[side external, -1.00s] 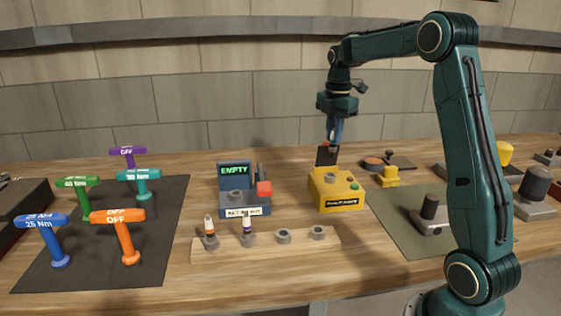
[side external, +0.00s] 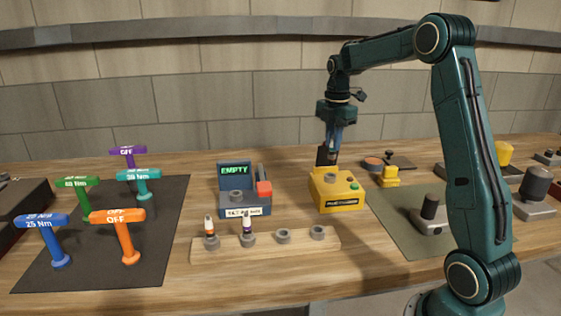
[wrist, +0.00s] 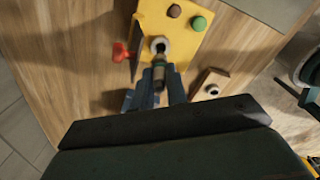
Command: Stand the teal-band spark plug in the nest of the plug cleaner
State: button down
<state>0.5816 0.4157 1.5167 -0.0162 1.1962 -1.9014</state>
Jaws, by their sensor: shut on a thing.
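The yellow plug cleaner (side external: 337,194) stands on the bench, with its grey ring-shaped nest (side external: 330,177) on top. The nest also shows in the wrist view (wrist: 160,44). My gripper (side external: 333,149) is above the back of the cleaner, pointing down. In the wrist view its blue fingers (wrist: 156,88) are shut on a spark plug (wrist: 158,70). The plug's far end appears close to the nest there; I cannot tell whether they touch. The plug's band colour cannot be made out.
A wooden rack (side external: 265,247) holds orange-band (side external: 209,227) and purple-band (side external: 247,225) plugs and two empty seats. A blue tester (side external: 245,205) reading EMPTY stands left of the cleaner. A dark upright plate (side external: 322,156) is behind the cleaner, close to my fingers.

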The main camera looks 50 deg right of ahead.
aim_at(332, 154)
jog(key=shift+f, duration=2.4)
jog(key=shift+f, duration=0.1)
jog(key=c, duration=1.3)
grip_release()
notch_tip(332, 154, up, 14)
jog(key=shift+s+f, duration=0.1)
jog(key=shift+a, duration=0.1)
